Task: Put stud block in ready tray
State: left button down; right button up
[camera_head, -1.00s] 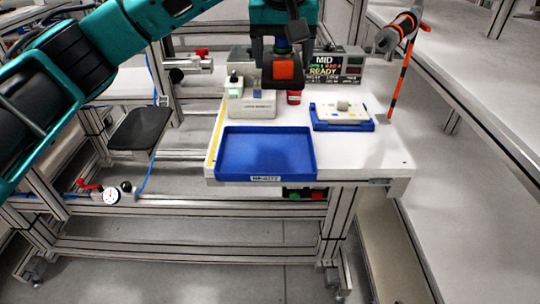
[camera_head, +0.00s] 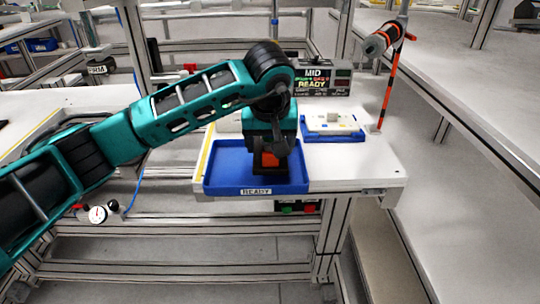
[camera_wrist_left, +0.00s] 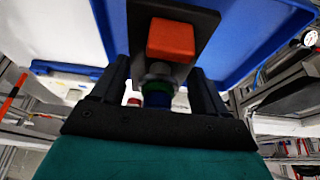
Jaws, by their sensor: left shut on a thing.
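The stud block (camera_head: 270,160) has an orange-red face on a black plate, with a grey, green and blue stud that shows in the left wrist view (camera_wrist_left: 172,40). My left gripper (camera_head: 269,146) is shut on it; in the left wrist view its two dark fingers (camera_wrist_left: 158,88) stand on either side of the stud. The blue ready tray (camera_head: 225,181), labelled READY, lies at the front left of the white table. The gripper and block are over the tray's right part in the head view. I cannot tell whether the block touches the tray floor. My right gripper is not in view.
A blue-edged tray with a pale block (camera_head: 333,123) sits to the right. A small display (camera_head: 318,75) stands behind it. An orange-black pole (camera_head: 388,90) rises at the table's right edge. The table's front right (camera_head: 350,165) is clear.

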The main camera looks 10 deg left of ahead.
pick_arm(q)
jog(key=shift+f, duration=1.6)
jog(key=shift+f+b, duration=0.1)
jog(key=shift+b, duration=0.2)
grip_release()
jog(key=shift+f, duration=0.1)
jog(key=shift+s+r, duration=0.15)
jog(key=shift+r, duration=0.3)
jog(key=p+v, duration=0.1)
jog(key=v, duration=1)
jog(key=shift+s+d+r+p, duration=0.1)
jog(key=shift+p, duration=0.25)
